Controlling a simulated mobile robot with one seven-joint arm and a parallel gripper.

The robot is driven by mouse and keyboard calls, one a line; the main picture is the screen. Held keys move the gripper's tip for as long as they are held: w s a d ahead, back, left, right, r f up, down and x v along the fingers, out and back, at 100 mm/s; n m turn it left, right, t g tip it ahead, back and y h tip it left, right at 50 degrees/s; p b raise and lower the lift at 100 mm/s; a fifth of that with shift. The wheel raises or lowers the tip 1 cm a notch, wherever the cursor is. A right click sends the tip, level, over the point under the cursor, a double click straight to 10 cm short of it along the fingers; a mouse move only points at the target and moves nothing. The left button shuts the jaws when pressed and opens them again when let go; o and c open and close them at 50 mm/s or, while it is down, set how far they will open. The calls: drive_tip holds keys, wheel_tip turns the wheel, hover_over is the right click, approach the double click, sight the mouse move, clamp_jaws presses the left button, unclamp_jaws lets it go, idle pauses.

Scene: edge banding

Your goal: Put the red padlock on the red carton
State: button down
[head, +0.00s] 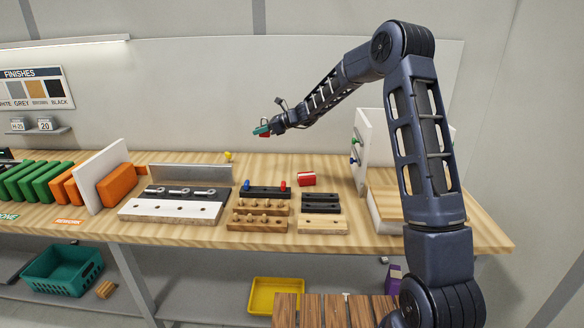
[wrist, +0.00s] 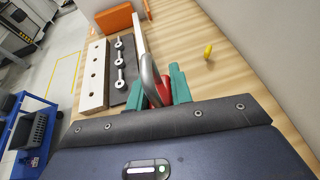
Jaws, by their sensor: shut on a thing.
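My gripper (head: 262,131), with green fingers, is raised well above the bench towards the back wall. It is shut on the red padlock (head: 265,136). In the wrist view the padlock (wrist: 161,97) sits between the green fingers (wrist: 158,88), its grey metal shackle pointing away from the palm. Much of its body is hidden by the fingers and palm. The red carton (head: 306,180), with a pale mark on its front, stands on the bench behind the black blocks. It is lower and to the right of my gripper in the head view, and is not seen in the wrist view.
A black holder with blue and red pieces (head: 265,190) stands just left of the carton. A yellow item (head: 228,156) lies near the back. A white upright panel (head: 362,150) stands right.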

sight(307, 179)
drive_tip(key=d+r+m+t+h, duration=0.1)
drive_tip(key=d+r+m+t, duration=0.2)
drive_tip(key=d, duration=1.2)
drive_tip(key=shift+t, duration=0.3)
drive_tip(key=f, duration=2)
drive_tip(key=shift+s, duration=0.2)
drive_tip(key=shift+f, duration=0.1)
drive_tip(key=c, duration=1.3)
unclamp_jaws()
drive_tip(key=shift+o, duration=0.2)
